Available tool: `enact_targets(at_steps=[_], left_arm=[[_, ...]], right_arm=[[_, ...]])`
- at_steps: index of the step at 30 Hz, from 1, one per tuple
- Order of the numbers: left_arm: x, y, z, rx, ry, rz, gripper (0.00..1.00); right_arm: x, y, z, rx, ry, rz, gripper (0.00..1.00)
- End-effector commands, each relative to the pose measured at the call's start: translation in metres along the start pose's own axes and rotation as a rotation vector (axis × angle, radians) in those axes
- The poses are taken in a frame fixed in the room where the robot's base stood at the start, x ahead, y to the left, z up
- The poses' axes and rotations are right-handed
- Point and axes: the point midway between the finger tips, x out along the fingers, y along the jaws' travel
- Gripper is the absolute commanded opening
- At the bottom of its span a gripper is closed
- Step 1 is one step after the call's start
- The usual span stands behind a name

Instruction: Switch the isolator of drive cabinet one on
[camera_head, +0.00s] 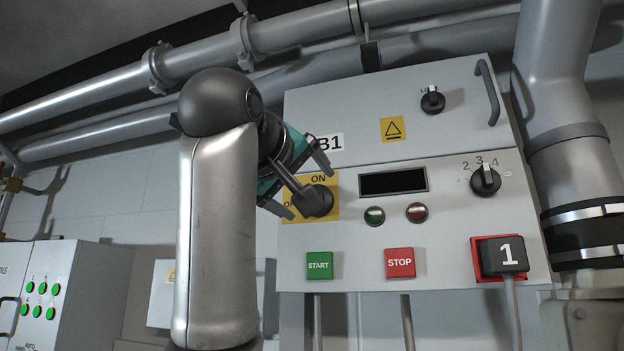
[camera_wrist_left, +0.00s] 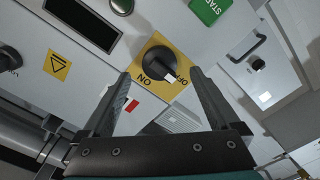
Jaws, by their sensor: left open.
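The isolator is a black rotary knob (camera_wrist_left: 158,63) on a yellow plate (camera_wrist_left: 153,41) marked ON and OFF. In the left wrist view its white mark points to the OFF side. In the head view the same knob (camera_head: 319,201) is partly behind my gripper, and OFF is mostly covered. My left gripper (camera_head: 308,192) is open in front of the plate. Its fingers lie to either side of the knob in the wrist view, and I cannot tell if they touch anything. My right gripper is out of view.
The cabinet carries a green START button (camera_head: 319,265), a red STOP button (camera_head: 399,262), a selector knob (camera_head: 486,180) and a black plug (camera_head: 503,256) marked 1. Large pipes (camera_head: 570,130) run above and at right. Another cabinet (camera_head: 70,285) stands at lower left.

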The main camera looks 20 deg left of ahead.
Motion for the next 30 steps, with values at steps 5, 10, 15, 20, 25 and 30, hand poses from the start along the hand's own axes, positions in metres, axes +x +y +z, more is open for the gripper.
enact_targets(at_steps=[5, 10, 15, 20, 25, 30], left_arm=[[0.026, 0.002, -0.001, 0.001, -0.001, -0.001, 0.95], [0.035, 0.001, 0.000, 0.001, 0.000, 0.001, 0.95], [0.037, 0.000, 0.000, 0.001, 0.001, 0.001, 0.95], [0.036, 0.000, 0.000, 0.001, 0.001, 0.001, 0.90], [0.036, 0.000, 0.000, 0.001, 0.001, 0.001, 0.70], [0.036, 0.000, 0.000, 0.000, 0.001, 0.001, 0.51]], right_arm=[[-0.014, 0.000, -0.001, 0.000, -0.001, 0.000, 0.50], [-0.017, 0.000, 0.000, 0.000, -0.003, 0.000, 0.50], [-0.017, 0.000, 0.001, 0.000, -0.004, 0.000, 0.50], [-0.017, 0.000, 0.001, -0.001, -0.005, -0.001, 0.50], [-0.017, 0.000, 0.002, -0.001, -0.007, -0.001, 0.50], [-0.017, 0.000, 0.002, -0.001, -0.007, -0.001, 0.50]])
